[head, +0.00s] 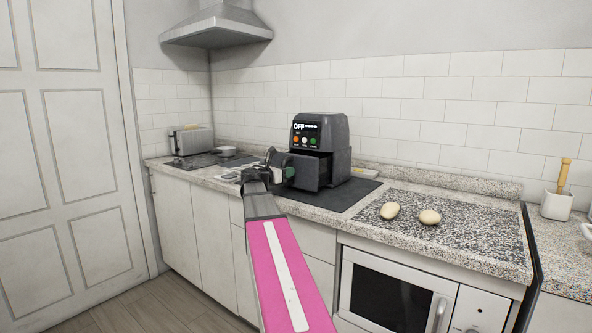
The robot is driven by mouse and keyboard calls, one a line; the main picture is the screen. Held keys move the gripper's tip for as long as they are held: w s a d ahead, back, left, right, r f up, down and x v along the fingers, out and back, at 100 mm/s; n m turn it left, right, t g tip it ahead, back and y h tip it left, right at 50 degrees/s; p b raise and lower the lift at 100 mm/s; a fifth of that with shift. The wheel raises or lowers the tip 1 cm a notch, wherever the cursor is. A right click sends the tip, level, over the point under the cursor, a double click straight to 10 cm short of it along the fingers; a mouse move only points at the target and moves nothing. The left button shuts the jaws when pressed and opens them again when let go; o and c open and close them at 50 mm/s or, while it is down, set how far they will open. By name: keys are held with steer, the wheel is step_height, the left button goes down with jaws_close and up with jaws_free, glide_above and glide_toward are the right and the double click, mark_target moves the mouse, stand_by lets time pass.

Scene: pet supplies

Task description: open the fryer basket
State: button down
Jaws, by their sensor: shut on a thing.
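The dark grey air fryer (337,133) stands on a dark mat on the counter, its lit panel reading OFF. Its basket (312,172) is pulled partly out toward the left front, with a gap showing at its top. My gripper (280,168) is at the front of the basket, shut on its handle. The handle is mostly hidden by the fingers, and a small green part shows there. My pink arm comes up from the bottom of the picture.
A toaster (192,140) and a small bowl (227,151) stand at the far left. An oven (395,293) is below the counter. The floor at lower left is clear.

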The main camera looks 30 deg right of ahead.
steer(key=s+a, duration=0.2)
steer(key=a, duration=0.3)
steer(key=shift+s+a, duration=0.2)
steer(key=shift+a, duration=0.2)
steer(key=c, duration=0.9)
jaws_free()
steer(key=s+a, duration=0.2)
steer(key=a, duration=0.8)
steer(key=shift+a, duration=0.3)
